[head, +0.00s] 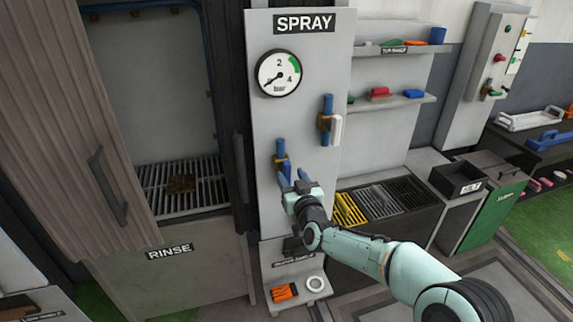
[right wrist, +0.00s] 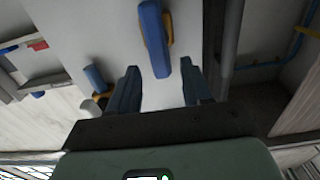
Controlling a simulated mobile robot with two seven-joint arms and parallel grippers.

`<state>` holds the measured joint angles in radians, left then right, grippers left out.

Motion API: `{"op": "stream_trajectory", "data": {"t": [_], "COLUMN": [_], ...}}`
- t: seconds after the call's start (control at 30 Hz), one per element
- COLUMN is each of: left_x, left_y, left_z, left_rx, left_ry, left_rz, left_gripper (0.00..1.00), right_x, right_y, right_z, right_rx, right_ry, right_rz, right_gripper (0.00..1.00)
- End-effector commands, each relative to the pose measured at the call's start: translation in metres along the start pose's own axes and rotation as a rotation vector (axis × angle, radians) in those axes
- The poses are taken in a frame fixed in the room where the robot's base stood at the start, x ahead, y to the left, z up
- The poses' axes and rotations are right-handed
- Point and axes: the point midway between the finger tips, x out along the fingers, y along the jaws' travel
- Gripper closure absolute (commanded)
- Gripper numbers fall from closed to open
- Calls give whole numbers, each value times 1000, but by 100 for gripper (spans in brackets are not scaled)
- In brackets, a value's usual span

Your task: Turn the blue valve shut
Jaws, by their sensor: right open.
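On the grey SPRAY panel, the blue valve (head: 281,148) has a blue upright part and a brass body, just above my right gripper. My right gripper (head: 295,177) is open and empty at the panel, its fingers pointing toward this valve. In the right wrist view, a long blue lever (right wrist: 155,40) stands out ahead of the gap between the two fingertips (right wrist: 158,82). I see no finger touching it. In the head view the gripper partly hides the valve's lower part. My left gripper is not in view.
A pressure gauge (head: 279,73) is above. A dark cabinet edge stands close on the left; shelves (head: 395,98) stand on the right. A small ledge (head: 300,295) holds orange and white items below.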

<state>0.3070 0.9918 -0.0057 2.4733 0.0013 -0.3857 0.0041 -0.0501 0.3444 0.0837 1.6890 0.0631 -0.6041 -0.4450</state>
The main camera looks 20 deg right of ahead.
Motion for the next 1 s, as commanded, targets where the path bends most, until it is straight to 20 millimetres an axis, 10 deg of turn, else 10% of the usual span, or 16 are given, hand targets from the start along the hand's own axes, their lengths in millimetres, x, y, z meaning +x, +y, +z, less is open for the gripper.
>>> {"op": "stream_trajectory", "data": {"t": [0.3,0.67,0.83,1.0], "left_x": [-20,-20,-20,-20], "left_y": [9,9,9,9], "left_z": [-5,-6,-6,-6], "left_rx": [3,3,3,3], "left_ry": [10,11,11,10], "left_rz": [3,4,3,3], "left_gripper": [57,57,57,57], "right_x": [44,48,48,48], "right_y": [0,0,0,0], "right_z": [-1,1,1,1], "right_rx": [1,0,0,3], "right_ry": [-1,-2,-2,-1], "right_rz": [0,0,0,0], "right_gripper": [51,51,100,100]}}
